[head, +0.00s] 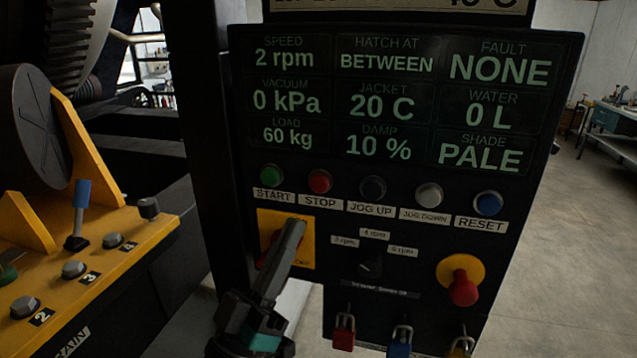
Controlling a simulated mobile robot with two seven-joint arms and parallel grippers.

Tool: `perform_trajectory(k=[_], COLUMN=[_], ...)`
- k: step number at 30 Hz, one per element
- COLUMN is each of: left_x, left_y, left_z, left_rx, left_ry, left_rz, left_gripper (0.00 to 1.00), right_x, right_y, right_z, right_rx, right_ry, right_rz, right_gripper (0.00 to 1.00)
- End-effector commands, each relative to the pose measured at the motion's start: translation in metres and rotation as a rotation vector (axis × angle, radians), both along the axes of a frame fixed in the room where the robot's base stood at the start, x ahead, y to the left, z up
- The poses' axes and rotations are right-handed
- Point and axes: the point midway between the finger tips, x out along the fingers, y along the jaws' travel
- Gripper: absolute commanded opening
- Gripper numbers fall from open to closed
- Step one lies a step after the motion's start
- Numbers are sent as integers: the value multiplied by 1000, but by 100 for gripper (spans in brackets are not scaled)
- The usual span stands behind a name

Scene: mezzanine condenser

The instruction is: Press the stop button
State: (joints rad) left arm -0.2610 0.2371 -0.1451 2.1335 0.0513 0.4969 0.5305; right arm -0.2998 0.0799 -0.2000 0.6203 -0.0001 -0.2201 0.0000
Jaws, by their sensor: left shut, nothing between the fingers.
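The red stop button (319,181) is on the dark control panel (215,130), above its STOP label (320,201). It is second from the left in a row of round buttons. My left gripper (293,226) comes up from the bottom of the view, shut and empty. Its fingertips show below the stop button and a little to its left, apart from it in the picture. They partly cover a yellow plate (302,253) with a red switch, mostly hidden. I cannot tell how far the tips are from the panel. My right gripper is not in view.
The green start button (271,175) is left of stop and the dark jog up button (373,188) right of it. A red emergency knob (463,289) sticks out lower right. Padlocks (344,331) hang below. A yellow console (105,262) with a blue-topped lever stands at left.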

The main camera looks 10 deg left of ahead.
Motion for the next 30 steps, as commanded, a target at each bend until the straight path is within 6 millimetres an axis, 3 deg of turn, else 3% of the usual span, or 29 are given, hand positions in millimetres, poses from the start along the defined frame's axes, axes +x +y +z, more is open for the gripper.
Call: perform_trajectory(k=[7,21,30], left_x=[9,72,88], left_y=[0,-3,-3], left_z=[-1,-2,-1], left_rx=[1,1,1], left_ry=[-2,1,2], left_rz=[0,0,0], left_gripper=[0,0,0], right_x=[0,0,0], right_y=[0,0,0], right_z=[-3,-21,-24], right_rx=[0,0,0], right_ry=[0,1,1], right_rz=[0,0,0], right_gripper=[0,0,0])
